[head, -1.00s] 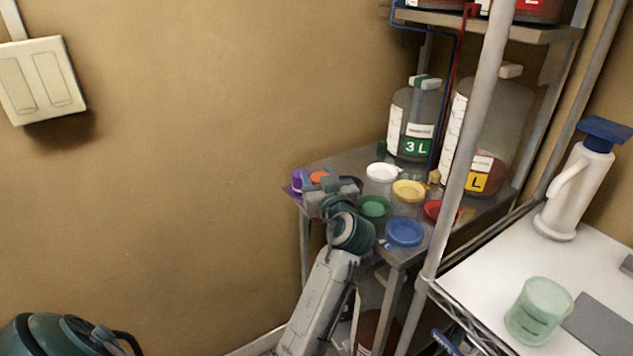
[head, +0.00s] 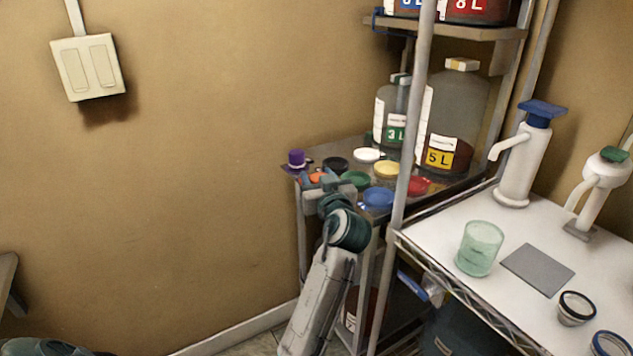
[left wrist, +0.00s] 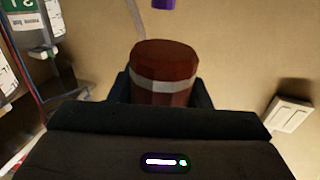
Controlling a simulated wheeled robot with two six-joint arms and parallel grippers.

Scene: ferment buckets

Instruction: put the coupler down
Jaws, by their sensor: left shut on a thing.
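My left gripper (head: 318,182) is at the left front corner of the grey shelf (head: 328,148), its wrist reaching up from below. In the left wrist view its jaws (left wrist: 163,95) are shut on a dark red cylinder with a pale band, which appears to be the coupler (left wrist: 165,62). In the head view an orange piece (head: 317,177) shows at the jaws; I cannot tell whether it belongs to the held thing. Whether the coupler touches the shelf is hidden. My right gripper is not in view.
On the shelf are a purple piece (head: 296,159), black (head: 335,163), green (head: 355,180) and blue (head: 378,198) lids among others, and jugs (head: 450,120) behind. A post (head: 408,150) stands at right. The white table (head: 450,228) holds a green cup (head: 480,248) and pumps.

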